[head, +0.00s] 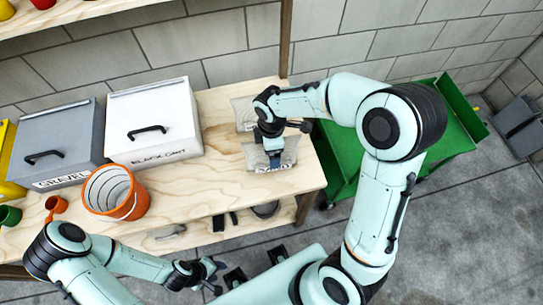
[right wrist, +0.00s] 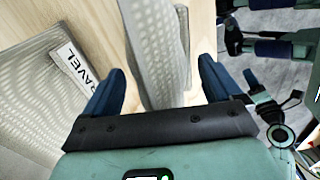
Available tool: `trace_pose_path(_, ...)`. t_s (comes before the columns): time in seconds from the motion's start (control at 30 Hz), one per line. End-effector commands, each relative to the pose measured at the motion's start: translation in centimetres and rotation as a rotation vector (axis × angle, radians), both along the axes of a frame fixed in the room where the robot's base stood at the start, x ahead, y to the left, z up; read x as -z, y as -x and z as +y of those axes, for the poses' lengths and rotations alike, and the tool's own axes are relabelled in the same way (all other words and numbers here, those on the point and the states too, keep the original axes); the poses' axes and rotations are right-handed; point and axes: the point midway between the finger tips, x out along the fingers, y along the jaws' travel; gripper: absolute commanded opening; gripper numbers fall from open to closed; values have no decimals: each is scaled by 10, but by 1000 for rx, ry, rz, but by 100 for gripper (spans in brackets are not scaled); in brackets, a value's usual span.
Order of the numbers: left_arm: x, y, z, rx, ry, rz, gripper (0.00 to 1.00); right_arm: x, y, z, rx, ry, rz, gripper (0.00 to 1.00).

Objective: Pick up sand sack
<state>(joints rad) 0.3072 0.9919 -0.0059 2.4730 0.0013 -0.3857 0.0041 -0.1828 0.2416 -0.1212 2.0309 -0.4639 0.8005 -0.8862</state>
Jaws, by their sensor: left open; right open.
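The sand sack (head: 284,157) is a pale grey bag with a dark-lettered label, lying near the right end of the wooden table. My right gripper (head: 273,158) is over it, pointing down. In the right wrist view, the open right gripper (right wrist: 160,88) has one blue finger on each side of a pale mesh sack (right wrist: 155,45), which seems to be the sand sack; I cannot tell whether the fingers touch it. My left gripper (head: 214,278) is open and empty, low in the head view, in front of the table.
A second sack, labelled gravel (right wrist: 40,95), lies close beside it. A grey gravel bin (head: 55,135), a white black grit bin (head: 150,110) and an orange bucket (head: 130,205) stand left on the table (head: 205,185). A green cart (head: 345,175) stands right. A wooden post (head: 286,40) rises behind.

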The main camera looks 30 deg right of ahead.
Motion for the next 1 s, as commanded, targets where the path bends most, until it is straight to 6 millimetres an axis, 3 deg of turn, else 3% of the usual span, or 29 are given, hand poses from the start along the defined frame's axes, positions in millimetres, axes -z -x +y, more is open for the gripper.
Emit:
trace_pose_path(0.03, 0, 0, 0, 0, 0, 0, 43, 0, 0, 0, 0, 0, 0, 92)
trace_pose_path(0.07, 0, 0, 0, 0, 0, 0, 43, 0, 0, 0, 0, 0, 0, 85)
trace_pose_path(0.3, 0, 0, 0, 0, 0, 0, 43, -1, 0, 0, 0, 0, -1, 7)
trace_pose_path(0.33, 0, 0, 0, 0, 0, 0, 43, -1, 0, 0, 0, -1, -1, 0)
trace_pose_path(0.73, -1, -1, 0, 0, 0, -1, 43, -9, -2, 1, 0, -2, -9, 0)
trace_pose_path(0.87, -4, -3, 0, 0, 0, -3, 43, -27, -3, 1, 0, -2, -11, 0)
trace_pose_path(1.0, -9, -6, 0, 0, 0, -7, 43, -57, -3, 1, 0, -1, -14, 0)
